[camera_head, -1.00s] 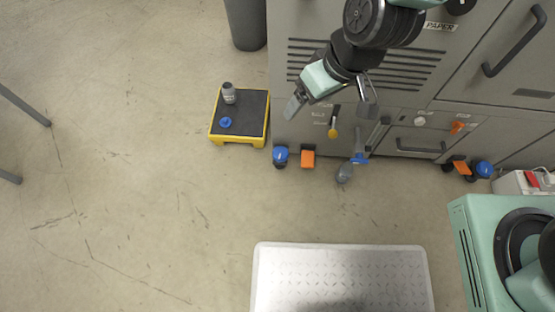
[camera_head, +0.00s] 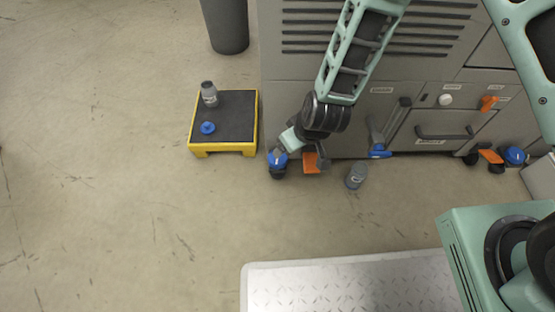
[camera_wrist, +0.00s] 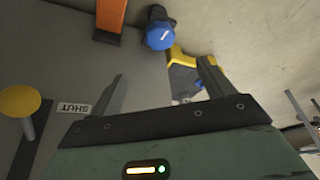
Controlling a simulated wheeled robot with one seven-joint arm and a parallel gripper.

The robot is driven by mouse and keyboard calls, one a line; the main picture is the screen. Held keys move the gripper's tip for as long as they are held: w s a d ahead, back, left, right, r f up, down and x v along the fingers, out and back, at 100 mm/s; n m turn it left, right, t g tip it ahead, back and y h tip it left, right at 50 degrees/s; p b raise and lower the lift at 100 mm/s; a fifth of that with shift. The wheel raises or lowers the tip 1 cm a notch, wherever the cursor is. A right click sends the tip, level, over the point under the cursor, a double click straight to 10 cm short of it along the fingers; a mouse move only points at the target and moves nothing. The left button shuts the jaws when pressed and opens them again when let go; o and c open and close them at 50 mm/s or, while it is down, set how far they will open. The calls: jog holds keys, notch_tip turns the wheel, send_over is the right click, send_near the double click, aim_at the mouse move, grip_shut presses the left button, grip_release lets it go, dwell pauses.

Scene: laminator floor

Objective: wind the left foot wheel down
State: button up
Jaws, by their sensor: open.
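The left foot wheel (camera_head: 277,160) is a blue knob on a dark foot at the machine's lower left corner, just left of an orange pedal (camera_head: 311,167). My gripper (camera_head: 298,154) is down beside it in the head view, with one finger close to the wheel. In the wrist view, the blue wheel (camera_wrist: 160,35) lies ahead of my gripper (camera_wrist: 162,70), beyond the gap between the two spread fingers. The fingers are open and nothing is between them. I cannot tell from the head view whether a finger touches the wheel.
A yellow step stool (camera_head: 197,146) holding a grey bottle (camera_head: 209,94) and a blue cap (camera_head: 208,128) stands to the left. Another grey bottle (camera_head: 356,177) is on the floor to the right. Open floor lies front left.

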jog(key=b+x, duration=0.8)
jog(key=x, duration=0.8)
jog(key=shift+f+b, duration=0.2)
jog(key=shift+b, duration=0.15)
jog(key=c, duration=1)
